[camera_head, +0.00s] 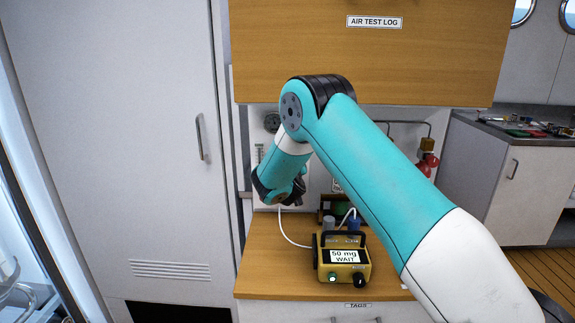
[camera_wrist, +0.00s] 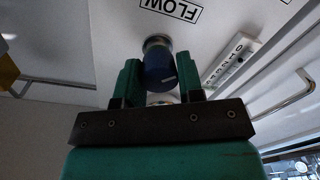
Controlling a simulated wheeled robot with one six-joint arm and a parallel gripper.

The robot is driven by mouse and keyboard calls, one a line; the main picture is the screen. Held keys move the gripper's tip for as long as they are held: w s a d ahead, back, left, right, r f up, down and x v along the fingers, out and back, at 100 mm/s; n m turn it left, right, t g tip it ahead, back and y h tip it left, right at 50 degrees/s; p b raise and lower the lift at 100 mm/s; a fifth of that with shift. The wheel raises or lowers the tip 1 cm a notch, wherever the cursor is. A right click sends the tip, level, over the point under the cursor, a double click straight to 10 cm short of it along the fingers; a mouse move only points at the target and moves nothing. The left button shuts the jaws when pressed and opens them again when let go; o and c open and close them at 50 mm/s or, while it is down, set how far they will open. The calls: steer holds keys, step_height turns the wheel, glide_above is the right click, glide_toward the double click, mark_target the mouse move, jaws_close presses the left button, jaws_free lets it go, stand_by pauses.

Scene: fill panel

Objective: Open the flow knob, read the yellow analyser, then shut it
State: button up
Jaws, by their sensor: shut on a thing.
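The flow knob (camera_wrist: 159,66) is a dark blue cylinder on a panel below an upside-down FLOW label (camera_wrist: 170,7) in the wrist view. My gripper (camera_wrist: 160,75) has its two green fingers on either side of the knob and is shut on it. In the head view my arm hides the knob, and the fingers are not clear. The yellow analyser (camera_head: 330,268) stands on the wooden counter, and its screen (camera_head: 344,257) reads "50 mg WAIT".
A scale with digits (camera_wrist: 231,62) is beside the knob in the wrist view. A white tube (camera_head: 289,238) runs to the analyser. The AIR TEST LOG cabinet (camera_head: 300,55) overhangs the panel. A tall locker door (camera_head: 120,150) is at left. Red fittings (camera_head: 428,163) are at right.

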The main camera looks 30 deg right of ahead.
steer(key=shift+n, duration=1.1)
steer(key=o, duration=0.9)
steer(key=shift+b+v, duration=3.85)
steer(key=shift+v, duration=4.9)
steer(key=shift+w, duration=0.1)
